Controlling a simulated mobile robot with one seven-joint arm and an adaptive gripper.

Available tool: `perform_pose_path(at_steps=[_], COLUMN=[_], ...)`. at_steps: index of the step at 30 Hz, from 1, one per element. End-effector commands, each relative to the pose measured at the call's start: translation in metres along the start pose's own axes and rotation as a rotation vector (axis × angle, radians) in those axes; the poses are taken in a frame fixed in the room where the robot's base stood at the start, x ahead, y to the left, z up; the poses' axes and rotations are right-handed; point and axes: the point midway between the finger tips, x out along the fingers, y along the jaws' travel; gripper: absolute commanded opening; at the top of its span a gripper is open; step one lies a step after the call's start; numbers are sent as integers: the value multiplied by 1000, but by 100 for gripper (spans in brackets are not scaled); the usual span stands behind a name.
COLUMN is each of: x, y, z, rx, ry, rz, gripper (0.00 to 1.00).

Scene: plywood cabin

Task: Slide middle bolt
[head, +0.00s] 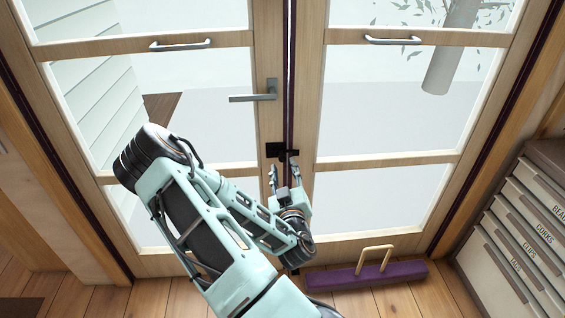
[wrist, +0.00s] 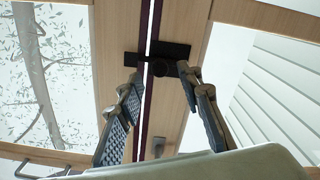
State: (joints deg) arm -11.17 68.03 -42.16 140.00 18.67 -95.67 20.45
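The middle bolt (head: 276,149) is a small black fitting on the wooden double door (head: 271,60), across the dark seam between the two leaves. In the wrist view the bolt (wrist: 158,57) shows as a black plate spanning the bright gap, with a dark knob at its lower edge. My gripper (head: 284,170) points up at the bolt from just below it in the head view. In the wrist view its two fingers (wrist: 159,76) are spread, with the knob between the tips. Nothing is gripped. Whether the right fingertip touches the bolt, I cannot tell.
A grey lever handle (head: 253,97) sits on the left leaf above the bolt. Pale pull bars (head: 180,46) (head: 392,40) cross both leaves. A purple block (head: 340,279) with wooden loops lies at the door's foot. A drawer cabinet (head: 520,225) stands at right.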

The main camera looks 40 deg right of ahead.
Motion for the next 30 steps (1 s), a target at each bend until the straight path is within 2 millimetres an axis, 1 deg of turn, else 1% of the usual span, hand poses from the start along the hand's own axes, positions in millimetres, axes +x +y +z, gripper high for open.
perform_pose_path(at_steps=[1, 3, 6, 9, 13, 20, 23, 27, 30], x=[10, 23, 37, 46, 52, 53, 52, 52, 52], y=[0, -1, 0, 0, 0, 0, 0, 0, 0], z=[-1, -1, -1, 0, 0, 0, 0, 0, 0], rx=[1, 1, 0, 1, 0, 0, 0, 0, 0], ry=[4, 3, 3, 2, -1, -1, -1, -1, -1], rz=[-1, -1, -1, -1, -1, -1, -1, -1, -1], gripper=[34, 34, 34, 34, 34, 34, 25, 9, 0])
